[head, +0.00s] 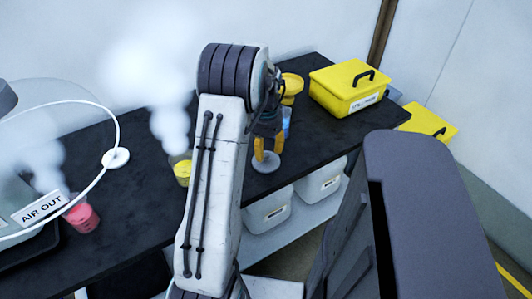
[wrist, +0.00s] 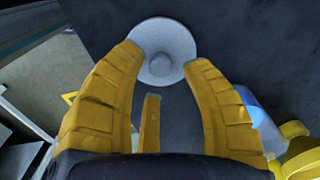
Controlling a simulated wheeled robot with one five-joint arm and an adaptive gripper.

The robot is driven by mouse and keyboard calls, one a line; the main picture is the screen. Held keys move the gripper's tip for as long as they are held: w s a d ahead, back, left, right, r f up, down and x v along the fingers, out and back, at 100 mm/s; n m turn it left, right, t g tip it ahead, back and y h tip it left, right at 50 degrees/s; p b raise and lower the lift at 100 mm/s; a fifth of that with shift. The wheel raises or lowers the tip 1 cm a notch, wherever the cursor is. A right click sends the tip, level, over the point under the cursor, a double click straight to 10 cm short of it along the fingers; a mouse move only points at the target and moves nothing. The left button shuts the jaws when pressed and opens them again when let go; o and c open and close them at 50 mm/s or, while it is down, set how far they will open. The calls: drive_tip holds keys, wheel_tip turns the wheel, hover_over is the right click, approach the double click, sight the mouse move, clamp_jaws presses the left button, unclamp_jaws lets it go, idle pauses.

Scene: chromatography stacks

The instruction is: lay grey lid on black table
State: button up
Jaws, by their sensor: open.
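A round grey lid (head: 266,165) with a small knob lies flat on the black table (head: 135,205), close to its front edge. My gripper (head: 267,148) is above this lid with its yellow fingers pointing down. In the wrist view the lid (wrist: 163,38) shows between and beyond the fingertips (wrist: 165,58), its knob between them. The fingers are spread apart and hold nothing. Whether a fingertip touches the lid I cannot tell.
A second pale lid (head: 115,159) lies further left. Smoking beakers with yellow (head: 183,172) and pink (head: 81,215) contents stand on the table. A yellow box (head: 345,90) stands at the back right. A bluish bottle (wrist: 258,110) is right of my gripper.

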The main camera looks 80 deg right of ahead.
sight(266, 155)
wheel_tip(266, 155, up, 10)
idle(0.5)
idle(0.7)
